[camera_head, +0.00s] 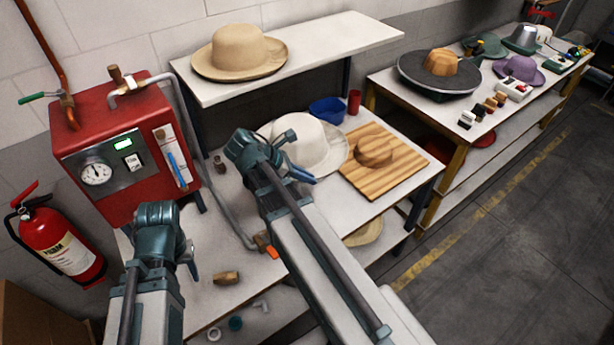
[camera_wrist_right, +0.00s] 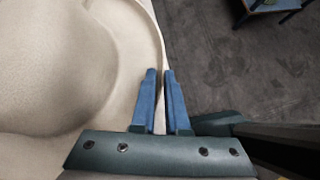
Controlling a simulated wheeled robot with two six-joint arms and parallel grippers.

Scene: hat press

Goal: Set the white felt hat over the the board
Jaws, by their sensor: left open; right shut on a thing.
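The white felt hat (camera_head: 312,142) is beside the left edge of the wooden board (camera_head: 398,180), which carries a raised round wooden hat form (camera_head: 375,151). My right gripper (camera_head: 303,175) is shut on the brim of the hat. In the right wrist view the blue fingers (camera_wrist_right: 164,100) pinch the brim edge, with the pale hat (camera_wrist_right: 70,70) filling the left side. Part of the hat is hidden behind my right arm in the head view. My left gripper (camera_head: 193,268) is empty near the table's left end; its fingers are mostly hidden by its wrist.
A tan hat (camera_head: 240,50) sits on the raised shelf behind. A blue bowl (camera_head: 327,110) and red cup (camera_head: 354,101) stand behind the board. A red machine (camera_head: 120,150) with a gauge is at left. A wooden piece (camera_head: 227,278) lies near the table front.

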